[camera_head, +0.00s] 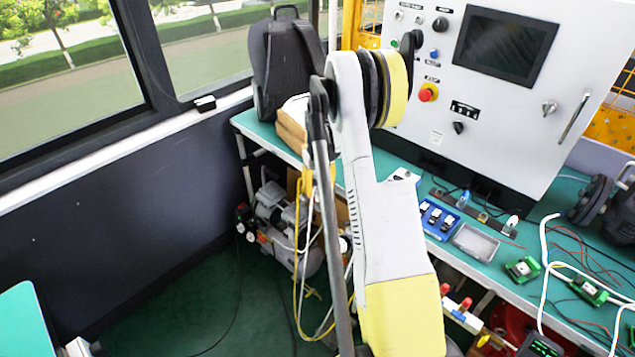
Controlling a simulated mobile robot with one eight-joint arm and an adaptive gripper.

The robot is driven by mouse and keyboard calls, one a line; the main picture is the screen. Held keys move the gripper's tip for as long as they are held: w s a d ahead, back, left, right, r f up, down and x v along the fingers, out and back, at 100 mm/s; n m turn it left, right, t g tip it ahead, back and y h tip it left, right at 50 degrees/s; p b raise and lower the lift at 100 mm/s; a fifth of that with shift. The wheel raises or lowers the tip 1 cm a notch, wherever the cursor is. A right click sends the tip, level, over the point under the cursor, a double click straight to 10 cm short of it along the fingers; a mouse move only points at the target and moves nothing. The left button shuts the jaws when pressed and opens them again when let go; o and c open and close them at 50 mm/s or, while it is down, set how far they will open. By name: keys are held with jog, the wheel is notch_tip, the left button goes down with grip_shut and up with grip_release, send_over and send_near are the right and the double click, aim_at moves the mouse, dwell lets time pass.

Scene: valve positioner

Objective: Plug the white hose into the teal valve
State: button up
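A white hose or cable (546,262) lies in a loop on the right part of the teal bench top and runs down over the front edge at the bottom right. Another thin white line (309,222) hangs beside a yellow one near the compressor under the bench. I cannot tell which one is the task's hose. Two small green blocks with pale parts (522,269) (588,290) lie on the bench near the white loop. I cannot make out a valve clearly. My white and yellow arm fills the middle of the view; my gripper is not in view.
A white control cabinet (520,130) with a dark screen stands on the bench (465,253). Blue and clear trays (475,242) lie before it. A black backpack (284,65) is at the back. A compressor (290,235) stands below.

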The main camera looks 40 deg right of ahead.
aim_at(318, 195)
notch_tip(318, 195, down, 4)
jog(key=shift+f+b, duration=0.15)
jog(key=shift+b, duration=0.45)
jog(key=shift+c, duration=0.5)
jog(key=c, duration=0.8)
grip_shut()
